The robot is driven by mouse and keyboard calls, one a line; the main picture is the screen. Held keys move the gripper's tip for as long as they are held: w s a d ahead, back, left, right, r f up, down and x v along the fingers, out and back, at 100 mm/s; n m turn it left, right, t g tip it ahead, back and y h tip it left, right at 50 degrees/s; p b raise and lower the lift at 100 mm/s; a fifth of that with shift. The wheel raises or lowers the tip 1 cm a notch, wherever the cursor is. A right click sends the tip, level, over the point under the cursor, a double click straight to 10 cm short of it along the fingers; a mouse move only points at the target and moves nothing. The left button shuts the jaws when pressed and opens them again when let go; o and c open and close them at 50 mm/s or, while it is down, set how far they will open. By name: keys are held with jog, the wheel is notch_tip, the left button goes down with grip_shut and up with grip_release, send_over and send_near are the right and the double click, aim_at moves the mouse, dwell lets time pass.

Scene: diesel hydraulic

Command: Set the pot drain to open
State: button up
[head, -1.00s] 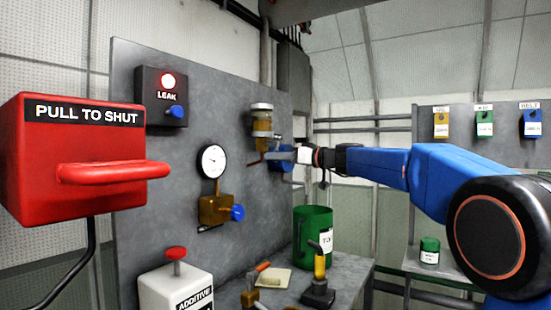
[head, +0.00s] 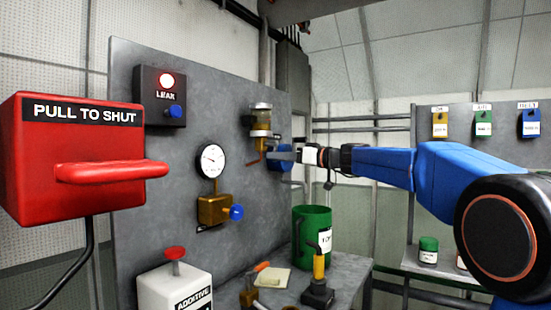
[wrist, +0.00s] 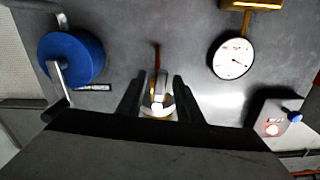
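The pot (head: 261,120) is a small glass bowl with amber fluid, mounted on the grey panel; it also shows between my fingers in the wrist view (wrist: 158,103). Its drain has a thin red-orange lever (head: 251,162), seen low on the pot in the head view and above it in the wrist view (wrist: 157,56). My gripper (head: 276,156) is close to the drain. In the wrist view my gripper (wrist: 157,90) is open, with one dark finger on each side of the pot. Whether a finger touches the lever I cannot tell.
A blue cylinder (wrist: 72,58) sits beside the pot on the panel, partly behind my gripper in the head view. A gauge (head: 211,160) and a brass valve (head: 214,209) are to the left. A green bin (head: 311,235) stands below on the bench. A red pull box (head: 80,155) is at far left.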

jog(key=v, duration=1.5)
jog(key=shift+s+d, duration=0.15)
jog(key=shift+s, duration=0.1)
jog(key=s+a+f+m+g+h, duration=0.2)
jog(key=s+f+h, duration=0.1)
jog(key=s+f, duration=0.75)
jog(key=s+a+f+m+g+h, duration=0.2)
jog(key=s+f+h, duration=0.1)
jog(key=s+f, duration=0.7)
jog(key=s+d+f+m+g+h, duration=0.1)
jog(key=s+d+f+h, duration=0.3)
jog(key=s+f, duration=0.6)
jog(key=s+d+f+m+g+h, duration=0.1)
jog(key=s+d+f+m+h, duration=0.2)
jog(key=s+d+f, duration=0.3)
jog(key=s+f+h, duration=0.1)
jog(key=s+f, duration=0.4)
jog(key=f, duration=0.4)
jog(key=shift+s+d+m, duration=0.3)
jog(key=shift+d+m, duration=0.1)
